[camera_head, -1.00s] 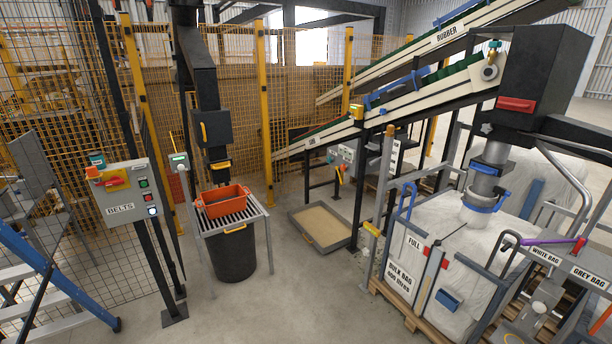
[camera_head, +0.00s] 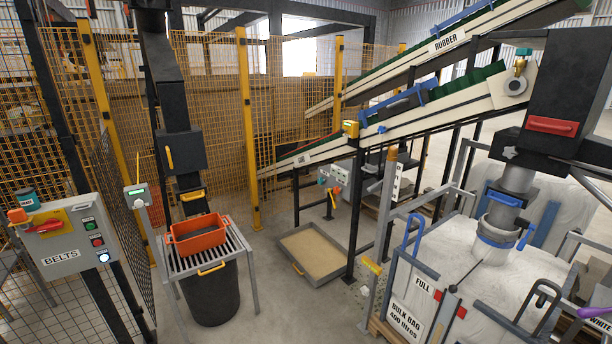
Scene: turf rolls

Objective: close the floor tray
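A shallow grey floor tray (camera_head: 313,256) with sandy-coloured contents lies on the concrete floor in the middle of the head view. It sits under and in front of the lower conveyor, with a small handle on its front left side. Much of the tray shows clear of the conveyor legs; whether it runs further in behind the right post cannot be told. Neither of my grippers is in view.
An orange bin (camera_head: 197,235) stands on a slatted stand over a black bucket (camera_head: 209,294) left of the tray. A bulk bag (camera_head: 465,265) on a pallet and the BELTS box (camera_head: 68,238) flank the space. Floor in front of the tray is clear.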

